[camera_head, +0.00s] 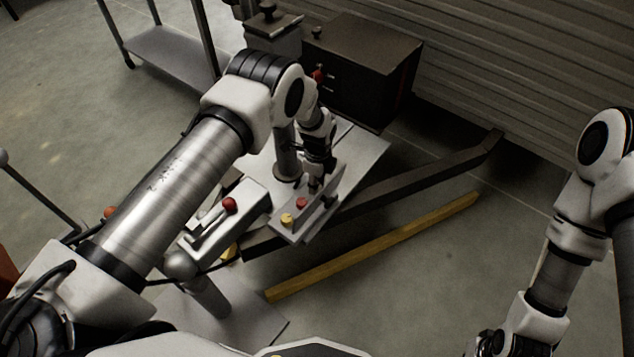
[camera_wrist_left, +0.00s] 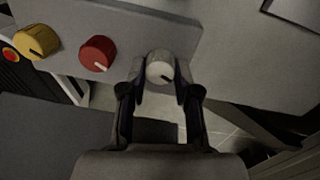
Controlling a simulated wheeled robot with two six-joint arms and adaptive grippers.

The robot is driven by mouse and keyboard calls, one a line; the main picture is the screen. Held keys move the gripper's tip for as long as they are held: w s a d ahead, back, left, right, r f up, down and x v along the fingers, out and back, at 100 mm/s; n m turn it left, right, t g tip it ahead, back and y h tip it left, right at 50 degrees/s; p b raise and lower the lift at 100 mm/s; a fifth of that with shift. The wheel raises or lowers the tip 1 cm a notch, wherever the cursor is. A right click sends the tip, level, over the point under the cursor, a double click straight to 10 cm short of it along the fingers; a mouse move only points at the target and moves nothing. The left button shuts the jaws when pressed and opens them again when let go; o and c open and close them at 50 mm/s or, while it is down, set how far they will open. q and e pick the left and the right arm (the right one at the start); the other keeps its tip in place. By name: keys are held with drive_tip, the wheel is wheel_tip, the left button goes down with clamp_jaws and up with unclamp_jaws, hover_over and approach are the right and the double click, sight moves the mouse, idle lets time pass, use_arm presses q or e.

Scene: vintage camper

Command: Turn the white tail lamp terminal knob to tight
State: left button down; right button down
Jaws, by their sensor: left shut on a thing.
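The white knob (camera_wrist_left: 160,66) sits on a grey panel (camera_wrist_left: 170,30), in a row with a red knob (camera_wrist_left: 97,53) and a yellow knob (camera_wrist_left: 36,41). My left gripper (camera_wrist_left: 160,80) is shut on the white knob, one finger on each side. In the head view my left gripper (camera_head: 319,187) reaches down to the panel and hides the white knob. The red knob (camera_head: 301,203) and yellow knob (camera_head: 287,219) show beside it. My right gripper (camera_head: 488,346) is partly cut off at the bottom edge.
A grey box with a red-balled lever (camera_head: 229,205) stands just left of the panel. A dark metal beam (camera_head: 400,187) and a yellow bar (camera_head: 380,245) run behind and right of it. A dark drawer cabinet (camera_head: 365,75) stands at the back. Floor at the right is clear.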

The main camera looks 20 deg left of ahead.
use_arm(q)
drive_tip(key=c, duration=0.8)
unclamp_jaws()
